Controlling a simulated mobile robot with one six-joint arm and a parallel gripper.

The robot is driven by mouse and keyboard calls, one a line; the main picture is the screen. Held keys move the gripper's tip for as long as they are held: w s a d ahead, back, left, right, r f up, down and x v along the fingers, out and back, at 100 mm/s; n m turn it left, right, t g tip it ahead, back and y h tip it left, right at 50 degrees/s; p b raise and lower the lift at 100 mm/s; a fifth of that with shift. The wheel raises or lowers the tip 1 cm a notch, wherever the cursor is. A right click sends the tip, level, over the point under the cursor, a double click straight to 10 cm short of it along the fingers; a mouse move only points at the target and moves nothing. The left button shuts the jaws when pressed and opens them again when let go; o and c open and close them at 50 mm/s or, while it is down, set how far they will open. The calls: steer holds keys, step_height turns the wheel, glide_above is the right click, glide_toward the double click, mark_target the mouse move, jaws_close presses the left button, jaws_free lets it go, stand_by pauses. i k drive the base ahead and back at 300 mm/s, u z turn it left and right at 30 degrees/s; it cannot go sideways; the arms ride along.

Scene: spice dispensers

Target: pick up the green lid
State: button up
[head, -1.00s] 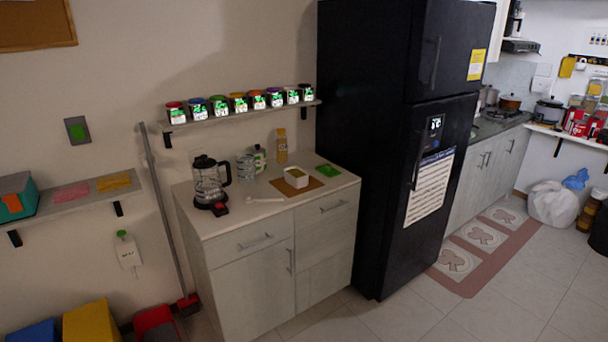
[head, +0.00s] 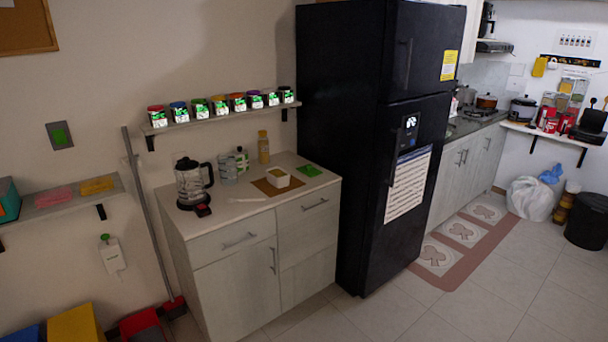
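A row of spice jars with coloured lids stands on the wall shelf (head: 215,119) above the counter. The third jar from the left (head: 200,113) appears to have a dark green lid (head: 199,101), seated on top and small in view. The jars beside it have a blue lid (head: 178,104) and an orange lid (head: 218,98). A flat green square (head: 308,170) lies at the counter's back right; I cannot tell what it is. My gripper is not in view.
The tiled floor (head: 480,285) at front right is clear.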

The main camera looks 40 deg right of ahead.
mark_target(308, 170)
steer(key=z, duration=0.05)
steer(key=i, duration=1)
steer(key=u, duration=0.05)
